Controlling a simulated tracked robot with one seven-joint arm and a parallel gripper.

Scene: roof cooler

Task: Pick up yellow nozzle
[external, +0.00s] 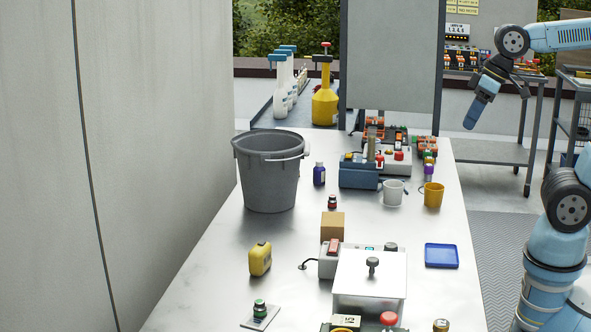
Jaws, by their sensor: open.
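No part is plainly recognisable as a yellow nozzle. The small yellow items in view are a yellow canister-like object (260,259) on the left of the white table, and a yellow ring-shaped piece (345,321) cut by the bottom edge. A small brass-coloured piece (441,325) stands at the bottom right of the table. My gripper (471,117) is open and empty, hanging in the air beyond the table's far right side, pointing down and left. It is well apart from all of these.
A yellow sprayer (325,105) stands behind. A tall wall (150,150) borders the left.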

